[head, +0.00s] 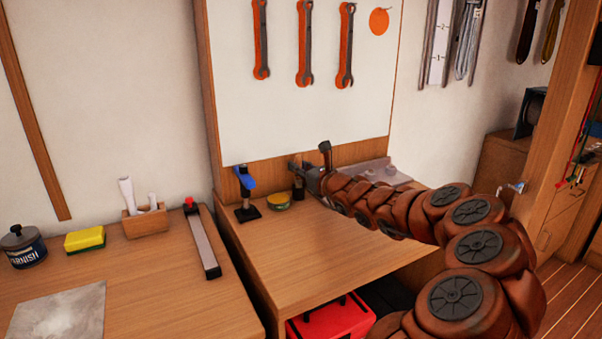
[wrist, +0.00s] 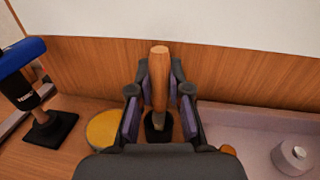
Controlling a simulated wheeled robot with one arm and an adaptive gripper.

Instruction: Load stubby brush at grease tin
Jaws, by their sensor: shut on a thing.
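The stubby brush (wrist: 159,75) has a short wooden handle and stands about upright between the fingers of my gripper (wrist: 159,112) in the wrist view. My gripper is shut on it. Below the handle is a dark part, and I cannot tell whether it is bristles or a holder. In the head view my gripper (head: 300,174) is at the back of the right bench, and the brush is mostly hidden there. The grease tin (wrist: 104,131) is low and round with a yellow top, just left of my gripper. It also shows in the head view (head: 279,202).
A blue-topped tool on a black base (head: 247,195) stands left of the tin. A grey tray (wrist: 250,140) lies to the right, with a grey metal piece (wrist: 292,156) in it. The wooden back panel is close behind. The bench front (head: 310,245) is clear.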

